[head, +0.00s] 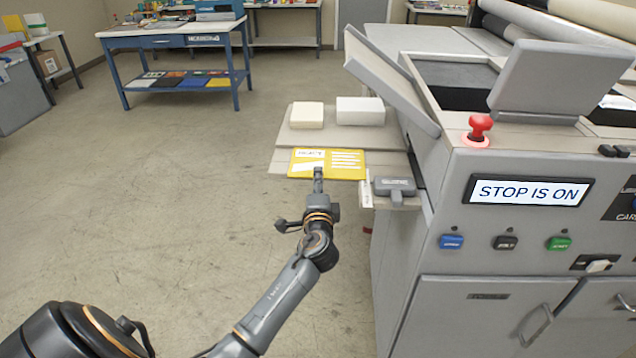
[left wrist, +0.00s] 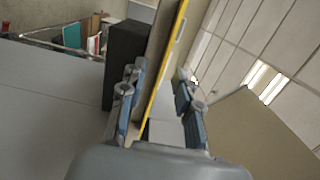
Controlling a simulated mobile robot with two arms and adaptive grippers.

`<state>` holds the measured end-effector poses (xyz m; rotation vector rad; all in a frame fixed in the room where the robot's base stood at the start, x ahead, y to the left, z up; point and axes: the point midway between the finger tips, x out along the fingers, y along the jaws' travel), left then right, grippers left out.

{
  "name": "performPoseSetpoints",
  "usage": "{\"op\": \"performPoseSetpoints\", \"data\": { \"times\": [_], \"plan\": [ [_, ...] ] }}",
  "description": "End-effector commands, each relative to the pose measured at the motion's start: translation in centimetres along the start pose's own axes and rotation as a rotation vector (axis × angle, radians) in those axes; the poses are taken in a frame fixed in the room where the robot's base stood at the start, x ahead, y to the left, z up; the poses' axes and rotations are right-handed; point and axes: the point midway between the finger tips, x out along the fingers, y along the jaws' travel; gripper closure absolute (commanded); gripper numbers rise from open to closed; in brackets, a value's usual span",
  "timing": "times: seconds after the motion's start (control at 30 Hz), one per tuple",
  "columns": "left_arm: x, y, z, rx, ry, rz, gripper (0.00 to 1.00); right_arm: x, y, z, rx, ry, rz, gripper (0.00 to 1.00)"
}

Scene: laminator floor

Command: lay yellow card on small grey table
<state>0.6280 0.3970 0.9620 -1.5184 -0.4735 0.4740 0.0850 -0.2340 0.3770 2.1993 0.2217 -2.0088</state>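The yellow card (head: 345,165), printed with white panels, lies flat in the head view at the near edge of a grey side shelf (head: 345,140) beside the machine. My left gripper (head: 318,176) is at the card's near edge. In the left wrist view the card (left wrist: 165,75) shows edge-on as a thin yellow line between the two fingers of the left gripper (left wrist: 158,97). The fingers stand apart with gaps beside the card, so the gripper looks open around it. My right gripper is not in view. I cannot tell which surface is the small grey table.
A cream block (head: 306,115) and a white block (head: 360,111) sit on the shelf behind the card. The grey laminator (head: 480,240) stands at right, its screen reading "STOP IS ON". A blue workbench (head: 175,40) is at the back.

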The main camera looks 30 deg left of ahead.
Motion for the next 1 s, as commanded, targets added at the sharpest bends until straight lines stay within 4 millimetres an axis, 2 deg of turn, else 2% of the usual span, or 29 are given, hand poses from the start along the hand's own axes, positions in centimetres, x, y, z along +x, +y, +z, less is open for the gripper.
{"op": "performPoseSetpoints", "data": {
  "times": [0.27,0.37,0.73,0.9,1.0],
  "plan": [
    [-0.6,0.0,-0.1,-0.001,0.001,0.0,0.68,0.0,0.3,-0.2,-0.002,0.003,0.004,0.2],
    [-1.9,0.1,-0.1,-0.002,0.002,0.002,0.68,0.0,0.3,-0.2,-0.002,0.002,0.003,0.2],
    [-9.5,0.1,0.0,-0.002,0.001,0.003,0.68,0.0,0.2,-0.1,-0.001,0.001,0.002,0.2],
    [-11.4,0.1,0.0,0.0,0.0,0.002,0.68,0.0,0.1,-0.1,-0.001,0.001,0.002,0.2],
    [-11.9,0.0,0.0,0.0,-0.001,0.0,0.68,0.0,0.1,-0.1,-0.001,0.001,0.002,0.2]
  ]
}}
